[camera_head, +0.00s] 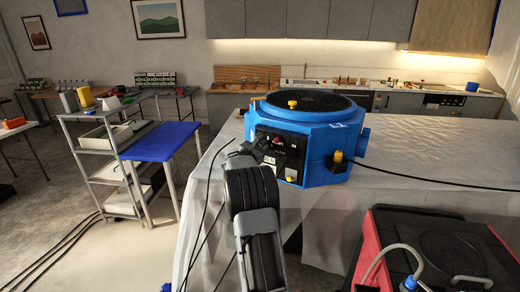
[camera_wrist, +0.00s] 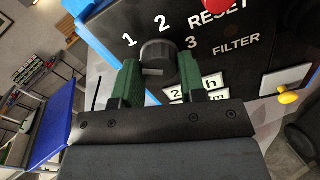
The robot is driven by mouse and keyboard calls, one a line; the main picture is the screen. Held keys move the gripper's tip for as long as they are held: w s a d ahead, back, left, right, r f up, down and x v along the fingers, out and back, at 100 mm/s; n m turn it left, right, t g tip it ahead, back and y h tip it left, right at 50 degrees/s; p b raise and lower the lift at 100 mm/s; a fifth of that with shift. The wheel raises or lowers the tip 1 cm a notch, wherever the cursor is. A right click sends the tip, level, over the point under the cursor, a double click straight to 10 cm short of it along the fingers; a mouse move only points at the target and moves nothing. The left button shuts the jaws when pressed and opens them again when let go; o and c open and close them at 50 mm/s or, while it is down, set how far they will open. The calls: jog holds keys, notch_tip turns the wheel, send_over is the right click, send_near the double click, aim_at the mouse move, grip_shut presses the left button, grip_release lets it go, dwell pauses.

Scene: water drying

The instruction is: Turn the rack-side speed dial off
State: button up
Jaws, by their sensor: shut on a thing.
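A blue air-mover-like machine (camera_head: 320,145) with a dark round grille on top stands on the covered table. Its black front panel carries a dark round speed dial (camera_wrist: 157,54), with white numbers 1, 2 and 3 around its upper side. My gripper (camera_wrist: 157,72) has its two green fingers on either side of this dial, shut on it. In the head view my gripper (camera_head: 258,157) reaches the left part of the panel and hides the dial there. A pale mark shows on the dial's lower face; I cannot tell its exact setting.
The panel also has a red button (camera_wrist: 214,4) marked RESET, a FILTER label and a yellow knob (camera_wrist: 288,96). A grey shelf rack (camera_head: 95,160) and a blue-topped table (camera_head: 160,141) stand left. A red-sided machine (camera_head: 365,250) is at front right. Black cables run over the floor.

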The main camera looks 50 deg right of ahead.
jog(key=n+p, duration=0.1)
jog(key=n, duration=0.5)
jog(key=shift+n, duration=0.3)
dwell(0.5)
jog(key=o, duration=0.9)
jog(key=shift+o, duration=0.2)
jog(key=b+v, duration=0.2)
jog(key=v, duration=1.1)
jog(key=shift+a+b, duration=0.4)
jog(key=shift+s, duration=0.1)
